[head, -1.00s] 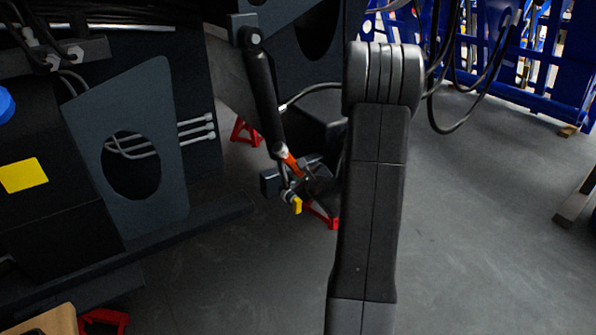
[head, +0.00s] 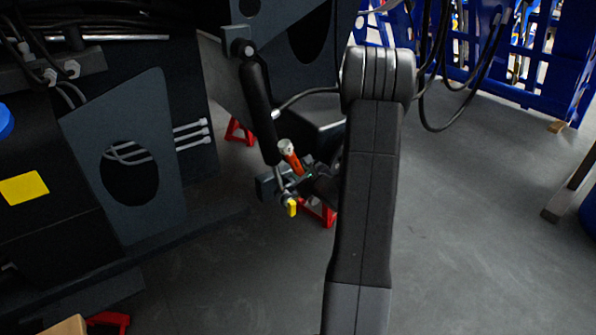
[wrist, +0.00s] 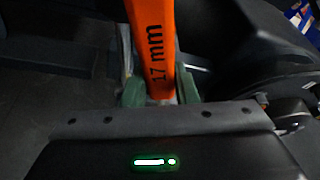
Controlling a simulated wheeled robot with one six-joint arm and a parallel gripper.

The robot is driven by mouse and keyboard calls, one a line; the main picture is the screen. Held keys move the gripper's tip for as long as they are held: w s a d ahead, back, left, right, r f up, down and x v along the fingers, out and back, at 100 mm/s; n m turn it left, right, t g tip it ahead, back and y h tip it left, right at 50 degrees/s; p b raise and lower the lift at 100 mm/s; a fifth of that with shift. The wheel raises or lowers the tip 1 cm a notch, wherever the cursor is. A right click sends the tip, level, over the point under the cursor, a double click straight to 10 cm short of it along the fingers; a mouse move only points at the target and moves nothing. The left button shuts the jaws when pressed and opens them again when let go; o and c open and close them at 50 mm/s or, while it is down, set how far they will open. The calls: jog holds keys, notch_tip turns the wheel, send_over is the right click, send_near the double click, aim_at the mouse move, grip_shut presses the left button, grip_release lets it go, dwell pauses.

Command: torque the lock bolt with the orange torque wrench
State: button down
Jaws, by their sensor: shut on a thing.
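The orange torque wrench (head: 292,161) is in my gripper (head: 310,178), beside the lower end of a black cylinder in the head view. Its round grey head (head: 286,147) points up and left. In the wrist view the orange wrench (wrist: 153,40), marked "17 mm", rises between the greenish fingers of my gripper (wrist: 160,92), which are shut on it. The wrench head is out of the wrist picture. I cannot make out the lock bolt in either view. Whether the wrench head touches anything is unclear.
The black cylinder (head: 258,100) hangs from the dark chassis just left of the wrench. A yellow-tipped part (head: 291,207) and a red stand (head: 318,212) are below. A dark plate with an oval hole (head: 125,165) stands left. Open grey floor (head: 465,230) lies right.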

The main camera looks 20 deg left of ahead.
jog(key=shift+w+d+r+m+p, duration=0.3)
jog(key=shift+w+d+r+p, duration=0.15)
jog(key=shift+p, duration=0.5)
jog(key=shift+w, duration=0.15)
jog(key=shift+f, duration=0.1)
jog(key=shift+w+d+r+g+p, duration=0.2)
jog(key=shift+g+p, duration=0.1)
jog(key=shift+p, duration=0.25)
jog(key=shift+w+d+m+y+p, duration=0.3)
jog(key=shift+w+d+m+p, duration=0.25)
jog(key=shift+p, duration=0.7)
jog(key=shift+a+b, duration=0.2)
jog(key=shift+b, duration=0.55)
